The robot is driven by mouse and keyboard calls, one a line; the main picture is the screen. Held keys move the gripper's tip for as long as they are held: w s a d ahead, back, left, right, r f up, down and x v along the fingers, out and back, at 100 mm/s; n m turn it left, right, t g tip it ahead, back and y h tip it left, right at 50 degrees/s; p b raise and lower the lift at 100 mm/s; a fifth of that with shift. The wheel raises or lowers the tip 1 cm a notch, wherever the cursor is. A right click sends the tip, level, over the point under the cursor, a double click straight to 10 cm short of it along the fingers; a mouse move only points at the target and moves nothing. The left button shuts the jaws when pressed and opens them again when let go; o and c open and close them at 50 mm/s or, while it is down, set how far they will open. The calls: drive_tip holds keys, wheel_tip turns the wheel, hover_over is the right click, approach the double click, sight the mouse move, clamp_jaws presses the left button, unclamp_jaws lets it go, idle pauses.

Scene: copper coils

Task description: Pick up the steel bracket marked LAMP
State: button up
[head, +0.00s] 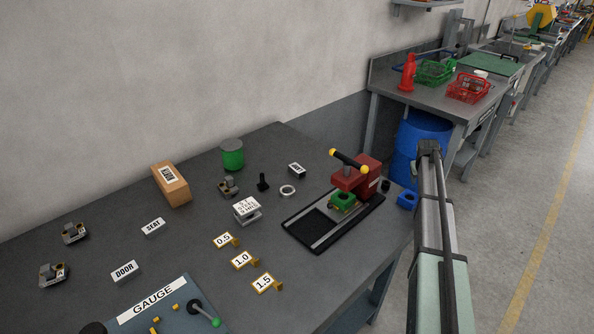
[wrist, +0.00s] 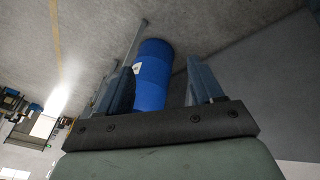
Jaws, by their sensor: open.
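No bracket with a readable LAMP mark shows. Small steel brackets stand on the grey table: one at the far left (head: 75,232), one nearer the front left (head: 52,274), and one by the green can (head: 228,186). Any marks on them are too small to read. My gripper (wrist: 163,80) is open and empty in the wrist view, fingers apart. Beyond it are a blue drum and the floor, with no bracket in that view. In the head view my arm rises at the right, off the table's right edge.
The table holds a SEAT plate (head: 153,226), a DOOR plate (head: 125,271), a cardboard box (head: 173,187), a green can (head: 232,154), a red press (head: 357,180), yellow numbered tags (head: 242,260) and a GAUGE board (head: 165,310). A blue drum (head: 424,132) stands behind.

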drive_tip(key=w+a+r+n+y, duration=0.1)
drive_tip(key=w+a+r, duration=0.2)
drive_tip(key=a+r, duration=0.35)
drive_tip(key=w+a+r+n+y, duration=0.1)
drive_tip(key=w+a+r+n, duration=0.15)
drive_tip(key=a, duration=0.75)
wheel_tip(320, 180, up, 12)
drive_tip(key=r+n+g+y, duration=0.1)
drive_tip(key=n+g, duration=0.3)
hover_over(295, 166)
drive_tip(key=shift+m, duration=0.25)
wheel_tip(295, 166, down, 14)
drive_tip(key=shift+s+r, duration=0.1)
drive_tip(key=shift+r, duration=0.05)
drive_tip(key=shift+c, duration=0.3)
drive_tip(key=c, duration=1.1)
drive_tip(key=shift+o, duration=0.2)
